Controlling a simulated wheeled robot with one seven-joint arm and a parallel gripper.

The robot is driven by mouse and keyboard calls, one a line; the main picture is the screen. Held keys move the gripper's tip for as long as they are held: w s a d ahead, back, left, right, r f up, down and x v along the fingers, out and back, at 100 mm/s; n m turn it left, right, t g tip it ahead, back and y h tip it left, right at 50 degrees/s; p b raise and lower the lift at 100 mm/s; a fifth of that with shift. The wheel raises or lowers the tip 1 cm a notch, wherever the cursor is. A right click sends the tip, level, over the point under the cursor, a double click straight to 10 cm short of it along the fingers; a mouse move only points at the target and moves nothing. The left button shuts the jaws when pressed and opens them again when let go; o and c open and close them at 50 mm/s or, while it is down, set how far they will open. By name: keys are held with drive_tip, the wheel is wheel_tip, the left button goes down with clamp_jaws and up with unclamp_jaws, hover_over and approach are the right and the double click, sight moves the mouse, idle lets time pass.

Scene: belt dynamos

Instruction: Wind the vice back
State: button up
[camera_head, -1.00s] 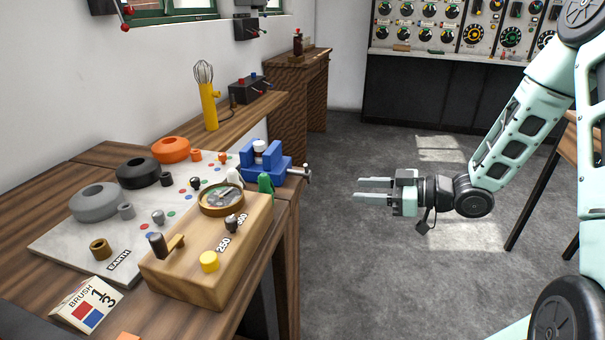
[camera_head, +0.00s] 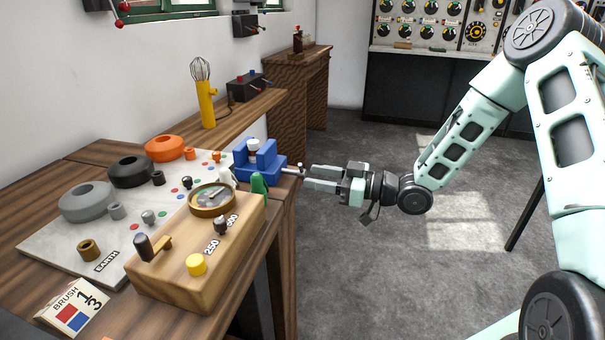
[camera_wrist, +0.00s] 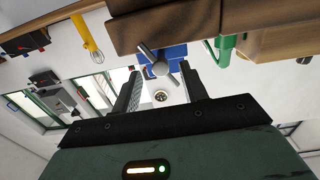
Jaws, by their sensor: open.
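The blue vice (camera_head: 262,165) sits at the right edge of the wooden bench, with a pale round piece between its jaws. Its metal screw and handle (camera_head: 296,171) stick out to the right, over the bench edge. My gripper (camera_head: 306,177) is open, its fingertips level with the handle. In the wrist view the vice (camera_wrist: 172,54) is at the top centre, and its silver crossbar handle (camera_wrist: 152,60) shows between and just beyond the fingers of my open gripper (camera_wrist: 167,80). I cannot tell whether the fingers touch the handle.
The floor (camera_head: 370,270) to the right is clear.

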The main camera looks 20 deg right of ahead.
sight(303, 175)
drive_tip(key=shift+x, duration=2.1)
drive_tip(key=shift+c, duration=0.2)
clamp_jaws()
drive_tip(key=shift+f+n+b, duration=0.15)
drive_tip(key=shift+n+b, duration=0.5)
drive_tip(key=shift+n, duration=0.05)
drive_tip(key=shift+o, duration=0.2)
unclamp_jaws()
drive_tip(key=shift+d, duration=0.1)
